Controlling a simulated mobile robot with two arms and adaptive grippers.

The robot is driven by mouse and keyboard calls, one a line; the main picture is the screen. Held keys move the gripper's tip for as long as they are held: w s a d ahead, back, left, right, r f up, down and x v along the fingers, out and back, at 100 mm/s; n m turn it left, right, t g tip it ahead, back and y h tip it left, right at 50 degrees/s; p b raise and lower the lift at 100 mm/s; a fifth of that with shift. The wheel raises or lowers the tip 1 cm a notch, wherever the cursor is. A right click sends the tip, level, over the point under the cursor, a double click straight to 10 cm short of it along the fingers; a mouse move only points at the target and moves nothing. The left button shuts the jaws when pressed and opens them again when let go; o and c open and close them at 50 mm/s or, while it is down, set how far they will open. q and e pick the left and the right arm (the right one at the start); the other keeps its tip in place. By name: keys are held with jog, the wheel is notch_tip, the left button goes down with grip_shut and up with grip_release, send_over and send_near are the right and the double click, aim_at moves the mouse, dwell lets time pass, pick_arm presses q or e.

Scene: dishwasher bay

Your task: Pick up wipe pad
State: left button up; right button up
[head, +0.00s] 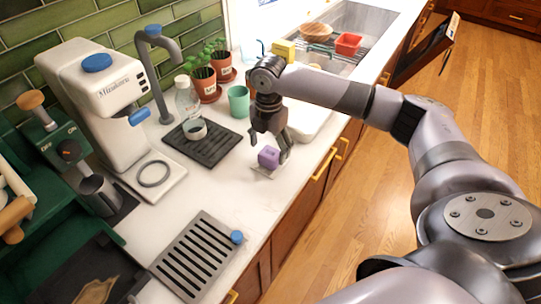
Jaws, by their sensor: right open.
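A small purple block (268,158), which looks like the wipe pad, is on the white counter near its front edge. A thin pale piece shows at its foot. My right gripper (274,148) points down at the purple block, with its fingers open around or just behind it. The fingers partly hide the block's far side, and I cannot tell whether they touch it. My left gripper is not in view.
A slotted grey tray (196,258) with a blue knob lies nearer. A white machine (97,100) stands left; the sink (352,25) is farther back. Counter between tray and block is clear.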

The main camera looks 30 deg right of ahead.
aim_at(269, 154)
notch_tip(269, 154, down, 4)
jog(key=shift+w+d+r+p, duration=0.1)
jog(key=shift+w+d+p, duration=0.05)
jog(key=shift+p, duration=0.45)
jog(key=shift+f, duration=0.4)
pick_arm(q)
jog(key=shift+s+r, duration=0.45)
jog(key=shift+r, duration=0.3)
pick_arm(e)
jog(key=shift+c, duration=0.8)
jog(key=c, duration=1.1)
jog(key=shift+r, duration=0.15)
